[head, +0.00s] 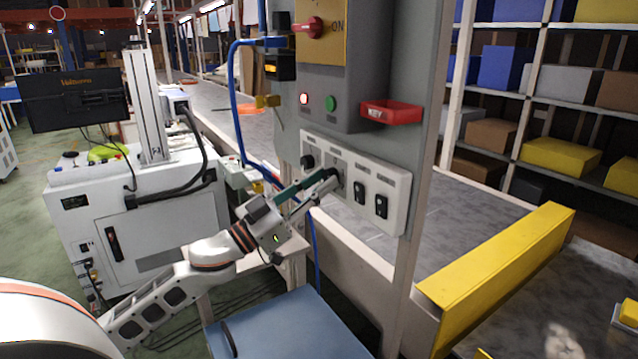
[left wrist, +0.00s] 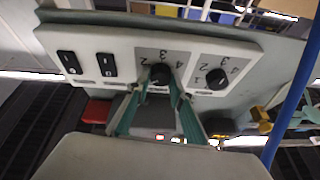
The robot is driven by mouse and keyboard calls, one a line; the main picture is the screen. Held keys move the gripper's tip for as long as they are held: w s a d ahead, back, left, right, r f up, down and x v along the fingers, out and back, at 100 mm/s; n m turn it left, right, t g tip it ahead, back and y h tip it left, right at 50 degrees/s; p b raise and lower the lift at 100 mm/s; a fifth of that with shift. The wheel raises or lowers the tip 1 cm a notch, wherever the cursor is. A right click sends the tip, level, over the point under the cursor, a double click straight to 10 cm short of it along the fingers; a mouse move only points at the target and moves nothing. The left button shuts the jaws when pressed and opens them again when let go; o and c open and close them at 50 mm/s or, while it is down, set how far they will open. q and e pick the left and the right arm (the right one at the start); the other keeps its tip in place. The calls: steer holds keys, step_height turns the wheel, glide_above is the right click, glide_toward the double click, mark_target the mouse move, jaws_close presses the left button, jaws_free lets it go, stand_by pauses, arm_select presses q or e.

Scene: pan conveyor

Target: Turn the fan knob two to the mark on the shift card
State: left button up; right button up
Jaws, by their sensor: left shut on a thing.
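A light control plate (head: 398,215) on the grey panel carries two round black knobs and two rocker switches. The first knob (head: 307,161) stands free at the left; it also shows in the left wrist view (left wrist: 217,78). My left gripper (head: 330,180) is at the second knob, shut on it and hiding most of it in the head view. In the left wrist view, where the plate appears upside down, the second knob (left wrist: 160,74) sits between my green-edged fingers (left wrist: 158,98), with numbers around it. The small labels are unreadable. I cannot identify a shift card. My right gripper is out of view.
Two rocker switches (head: 370,198) sit right of the knobs. A yellow guard (head: 500,265) stands at the right.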

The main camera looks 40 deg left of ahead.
arm_select(q)
steer(key=m+g+h, duration=0.1)
steer(key=m, duration=0.2)
steer(key=shift+a+m+h, duration=0.1)
steer(key=shift+m+h, duration=0.3)
steer(key=m, duration=0.2)
steer(key=m+g+h+p, duration=0.1)
steer(key=m, duration=0.1)
steer(key=shift+w+a+r, duration=0.1)
steer(key=shift+r, duration=0.05)
steer(key=m+g+h, duration=0.1)
steer(key=m, duration=0.1)
steer(key=shift+m, duration=0.3)
steer(key=shift+m+g+h+p, duration=0.35)
steer(key=shift+m+g+h, duration=0.2)
steer(key=shift+m, duration=0.45)
steer(key=shift+a+m+g, duration=0.1)
steer(key=shift+m+g, duration=0.35)
steer(key=shift+m, duration=1.25)
steer(key=shift+g, duration=0.3)
steer(key=o, duration=1.1)
